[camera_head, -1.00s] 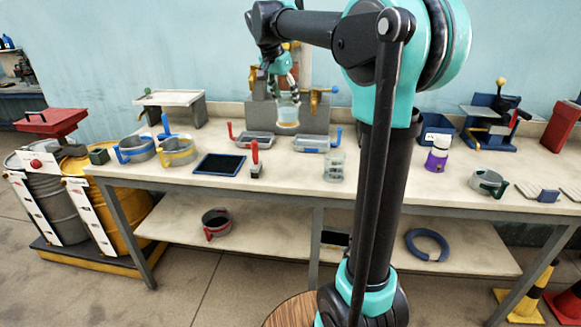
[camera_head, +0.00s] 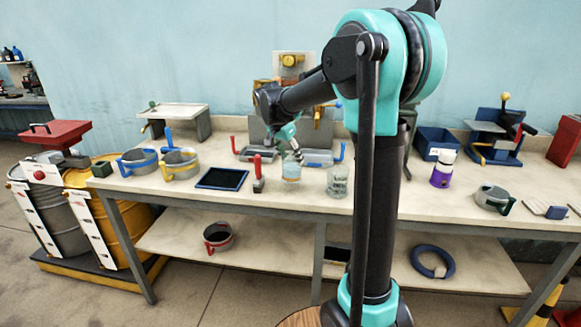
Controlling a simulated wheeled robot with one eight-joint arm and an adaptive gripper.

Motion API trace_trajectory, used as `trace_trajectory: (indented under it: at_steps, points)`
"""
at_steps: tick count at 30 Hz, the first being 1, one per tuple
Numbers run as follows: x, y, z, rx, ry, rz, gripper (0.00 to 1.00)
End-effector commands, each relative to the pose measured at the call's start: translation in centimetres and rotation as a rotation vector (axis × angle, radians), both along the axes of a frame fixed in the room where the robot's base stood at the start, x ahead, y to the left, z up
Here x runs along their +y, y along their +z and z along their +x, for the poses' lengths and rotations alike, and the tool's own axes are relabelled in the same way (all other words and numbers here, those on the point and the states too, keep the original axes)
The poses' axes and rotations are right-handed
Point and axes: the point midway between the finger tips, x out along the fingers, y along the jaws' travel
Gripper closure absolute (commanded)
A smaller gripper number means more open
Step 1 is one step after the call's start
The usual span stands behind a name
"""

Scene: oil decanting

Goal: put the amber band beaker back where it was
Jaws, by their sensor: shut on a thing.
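A clear beaker with a faint amber band near its base (camera_head: 291,174) is at my gripper (camera_head: 294,155), at or just above the middle of the bench top (camera_head: 300,192). My gripper is shut on its upper part, reaching down from the upper left. The beaker looks upright. Whether its base touches the bench is too small to tell. A second clear glass beaker (camera_head: 337,184) stands just to the right, apart from it.
Bench front is clear.

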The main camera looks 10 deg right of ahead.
Motion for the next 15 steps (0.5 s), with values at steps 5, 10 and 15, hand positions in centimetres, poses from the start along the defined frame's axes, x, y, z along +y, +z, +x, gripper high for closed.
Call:
trace_trajectory:
  at_steps: [5,10,15]
  points:
    - [0.0,-1.2,0.0,0.000,0.000,0.000,1.00]
    - [0.0,-3.4,0.0,0.000,0.000,0.000,1.00]
    - [0.0,-3.9,0.0,0.000,0.000,0.000,1.00]
